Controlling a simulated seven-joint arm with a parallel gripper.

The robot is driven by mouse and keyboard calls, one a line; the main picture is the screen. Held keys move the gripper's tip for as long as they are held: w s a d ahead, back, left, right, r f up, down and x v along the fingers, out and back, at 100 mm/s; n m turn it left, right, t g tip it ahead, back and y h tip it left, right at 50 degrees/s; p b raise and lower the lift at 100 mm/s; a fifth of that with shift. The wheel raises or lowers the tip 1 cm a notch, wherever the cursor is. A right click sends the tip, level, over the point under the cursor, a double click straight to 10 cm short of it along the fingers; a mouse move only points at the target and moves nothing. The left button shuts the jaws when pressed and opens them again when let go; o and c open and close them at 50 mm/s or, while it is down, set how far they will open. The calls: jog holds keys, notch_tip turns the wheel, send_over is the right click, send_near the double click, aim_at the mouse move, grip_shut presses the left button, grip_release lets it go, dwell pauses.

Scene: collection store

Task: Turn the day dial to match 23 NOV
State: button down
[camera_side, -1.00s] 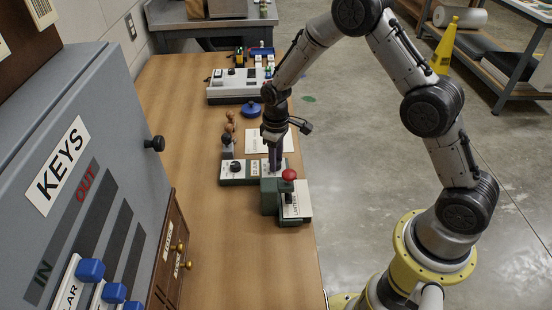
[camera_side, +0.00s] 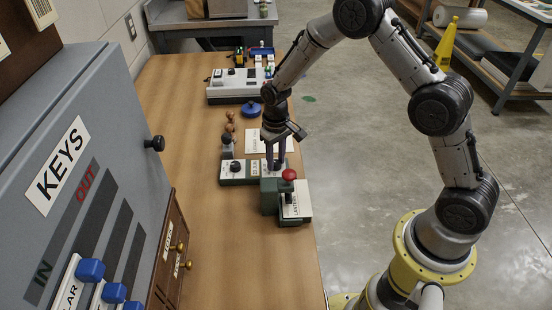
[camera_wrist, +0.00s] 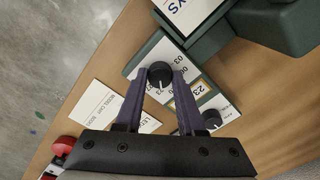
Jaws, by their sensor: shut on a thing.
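The date device (camera_side: 253,175) is a green box with a pale face and two black knobs, on the wooden desk. My gripper (camera_side: 276,167) points down over its right end. In the wrist view my gripper (camera_wrist: 161,77) is shut on a black knob (camera_wrist: 160,70) with a white pointer line, fingertips on both sides. Small numbers stand around this knob. The other knob (camera_wrist: 212,118) is free; it also shows in the side view (camera_side: 235,166). A yellow-framed window (camera_wrist: 198,89) between the knobs reads 23. I cannot read a month.
A green stamp device (camera_side: 295,202) with a red ball handle stands close in front. A white paper card (camera_side: 257,141) lies behind the date device, near wooden-handled stamps (camera_side: 229,128). A grey key cabinet (camera_side: 90,150) fills the left. Bare desk (camera_side: 190,130) lies between.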

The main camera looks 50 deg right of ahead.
aim_at(276, 162)
jog(key=shift+m, duration=0.6)
jog(key=c, duration=0.5)
grip_release()
jog(key=shift+r, duration=0.1)
notch_tip(276, 162, up, 14)
jog(key=shift+f, duration=0.15)
